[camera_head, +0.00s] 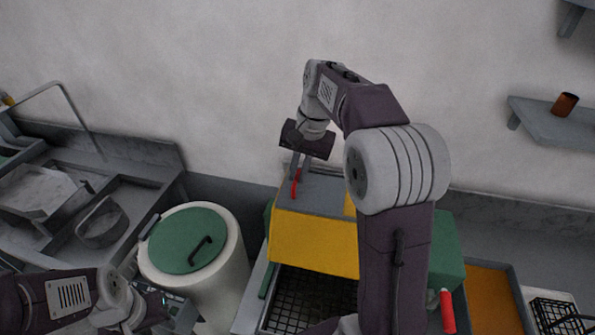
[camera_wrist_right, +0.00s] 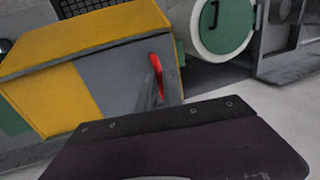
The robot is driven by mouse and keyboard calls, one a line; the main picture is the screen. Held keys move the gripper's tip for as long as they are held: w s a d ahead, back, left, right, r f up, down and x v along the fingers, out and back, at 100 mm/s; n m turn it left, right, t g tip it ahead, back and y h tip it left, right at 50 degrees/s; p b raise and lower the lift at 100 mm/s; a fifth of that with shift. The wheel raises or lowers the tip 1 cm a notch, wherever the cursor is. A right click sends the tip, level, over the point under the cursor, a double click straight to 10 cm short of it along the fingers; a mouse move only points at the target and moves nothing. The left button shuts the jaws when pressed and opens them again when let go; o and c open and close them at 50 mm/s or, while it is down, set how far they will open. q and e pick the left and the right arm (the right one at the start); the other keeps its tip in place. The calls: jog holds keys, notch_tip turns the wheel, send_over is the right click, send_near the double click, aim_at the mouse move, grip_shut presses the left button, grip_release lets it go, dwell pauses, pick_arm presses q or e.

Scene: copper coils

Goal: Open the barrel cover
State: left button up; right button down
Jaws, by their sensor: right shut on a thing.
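The barrel (camera_head: 215,285) is white and stands left of centre in the head view. Its round green cover (camera_head: 183,238) lies on top, with a black handle (camera_head: 201,250). The barrel cover also shows in the right wrist view (camera_wrist_right: 226,28). My right gripper (camera_head: 297,174) is away from the barrel, at the back of a yellow and grey machine (camera_head: 310,243). It is shut on the machine's red handle (camera_head: 296,187); its fingertips are hard to make out. My left gripper (camera_head: 148,310) is low in front of the barrel, and its jaws are unclear.
A grey sink unit (camera_head: 102,222) stands left of the barrel. A dark mesh tray (camera_head: 305,300) lies below the machine. A second red handle (camera_head: 447,310) and an orange-bottomed tray (camera_head: 492,300) are at right. A wall shelf (camera_head: 550,128) holds a brown cup (camera_head: 565,104).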

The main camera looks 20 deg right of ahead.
jog(key=s+d, duration=0.2)
jog(key=d, duration=0.1)
jog(key=s+d, duration=0.2)
jog(key=d, duration=0.1)
jog(key=s+d, duration=0.3)
jog(key=shift+d+r, duration=0.15)
jog(key=shift+d, duration=0.15)
jog(key=c, duration=1.5)
grip_release()
jog(key=shift+a, duration=0.1)
jog(key=shift+s+a, duration=0.1)
jog(key=shift+s, duration=0.05)
notch_tip(320, 180, up, 9)
jog(key=s+d, duration=0.1)
jog(key=shift+d, duration=0.2)
jog(key=shift+s, duration=0.1)
